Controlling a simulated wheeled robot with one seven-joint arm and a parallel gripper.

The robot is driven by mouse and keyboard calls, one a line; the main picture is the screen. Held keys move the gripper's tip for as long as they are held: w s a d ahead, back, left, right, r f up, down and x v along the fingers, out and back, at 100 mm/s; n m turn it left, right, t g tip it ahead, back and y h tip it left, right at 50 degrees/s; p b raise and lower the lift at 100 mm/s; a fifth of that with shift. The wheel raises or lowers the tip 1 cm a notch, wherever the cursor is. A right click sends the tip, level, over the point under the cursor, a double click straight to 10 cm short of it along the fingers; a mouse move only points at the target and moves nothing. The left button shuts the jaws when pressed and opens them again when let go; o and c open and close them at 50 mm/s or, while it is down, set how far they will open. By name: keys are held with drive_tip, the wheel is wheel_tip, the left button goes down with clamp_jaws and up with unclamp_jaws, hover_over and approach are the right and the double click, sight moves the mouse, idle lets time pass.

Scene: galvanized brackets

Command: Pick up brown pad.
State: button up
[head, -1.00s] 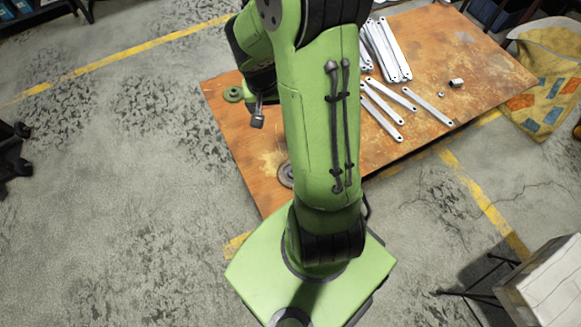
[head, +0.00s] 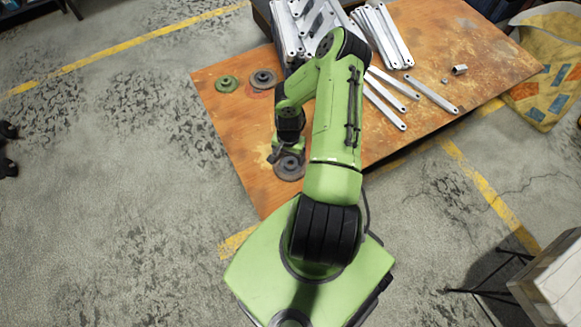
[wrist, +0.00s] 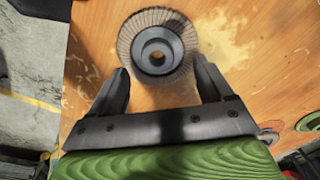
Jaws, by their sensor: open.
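The brown pad (wrist: 135,38) is a round disc with a pleated brown-grey rim and a dark hub with a hole. It lies flat on the wooden table top. In the head view the pad (head: 291,172) is partly covered by my arm's end. My gripper (wrist: 161,70) is open and empty in the wrist view, with its fingertips near the pad's lower left and lower right edges. I cannot tell its exact height above the pad. In the head view my gripper (head: 284,152) shows small over the pad.
A green disc (head: 227,84) and a dark grey-brown disc (head: 263,78) with red beside it lie at the table's far left. Several metal brackets (head: 385,35) lie at the back and right, near a small metal cylinder (head: 459,69). The table (head: 235,130) is bare left of the pad.

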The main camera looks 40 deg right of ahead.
sight(291, 163)
drive_tip(key=f+b, duration=0.1)
drive_tip(key=f, duration=0.2)
drive_tip(key=f+b, duration=0.1)
drive_tip(key=f, duration=0.1)
drive_tip(key=shift+s+d+f+b, duration=0.1)
drive_tip(key=shift+d+b, duration=0.2)
drive_tip(key=shift+d, duration=0.05)
drive_tip(key=c, duration=1.2)
drive_tip(key=shift+r, duration=0.2)
wheel_tip(291, 163, up, 10)
drive_tip(key=p, duration=0.4)
drive_tip(key=shift+f, duration=0.1)
